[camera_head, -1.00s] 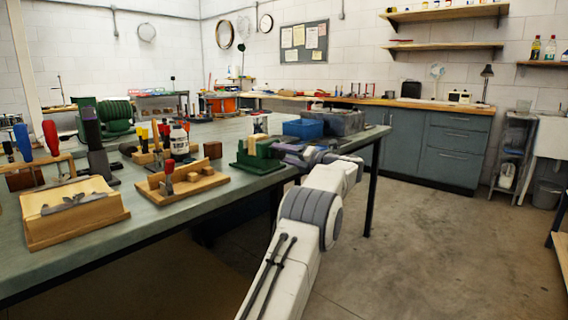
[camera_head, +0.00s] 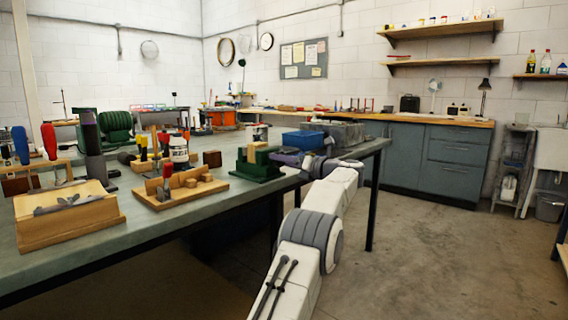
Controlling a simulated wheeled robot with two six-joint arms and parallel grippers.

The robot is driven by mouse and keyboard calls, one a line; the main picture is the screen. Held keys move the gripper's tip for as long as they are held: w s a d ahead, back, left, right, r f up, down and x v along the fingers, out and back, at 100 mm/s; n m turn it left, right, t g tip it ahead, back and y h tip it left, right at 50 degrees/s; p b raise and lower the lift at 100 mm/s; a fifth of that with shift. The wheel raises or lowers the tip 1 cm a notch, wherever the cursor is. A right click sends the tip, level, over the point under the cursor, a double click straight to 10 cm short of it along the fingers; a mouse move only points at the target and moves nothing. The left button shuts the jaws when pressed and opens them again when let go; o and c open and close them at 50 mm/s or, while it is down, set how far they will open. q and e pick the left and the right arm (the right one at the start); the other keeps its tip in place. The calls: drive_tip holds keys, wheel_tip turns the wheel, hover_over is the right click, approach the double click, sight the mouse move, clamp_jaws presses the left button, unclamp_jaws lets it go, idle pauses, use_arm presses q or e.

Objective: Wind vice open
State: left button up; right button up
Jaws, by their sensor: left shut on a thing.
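The green vice (camera_head: 257,172) stands on the bench near its front edge, with a pale wooden block (camera_head: 256,150) between its jaws. My left arm comes up from the bottom of the picture, and its gripper (camera_head: 284,158) is at the right side of the vice. The gripper is shut on the vice handle, which is small and mostly hidden by the fingers. How wide the vice jaws stand is hard to tell from here. My right gripper is not in view.
A blue bin (camera_head: 303,140) and a grey tray (camera_head: 345,133) stand just behind the gripper. A wooden jig (camera_head: 185,188), a white bottle (camera_head: 179,150) and a wooden sloped board (camera_head: 68,220) are to the left. The floor right of the bench is clear.

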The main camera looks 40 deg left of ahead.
use_arm(q)
drive_tip(key=shift+s+a, duration=0.1)
drive_tip(key=shift+a, duration=0.1)
drive_tip(key=o, duration=1.4)
drive_tip(key=shift+a, duration=0.1)
drive_tip(key=shift+c, duration=0.2)
drive_tip(key=shift+d, duration=0.2)
drive_tip(key=d, duration=1)
drive_tip(key=shift+s+d+p, duration=0.2)
drive_tip(key=shift+s+p, duration=0.1)
drive_tip(key=shift+s, duration=0.05)
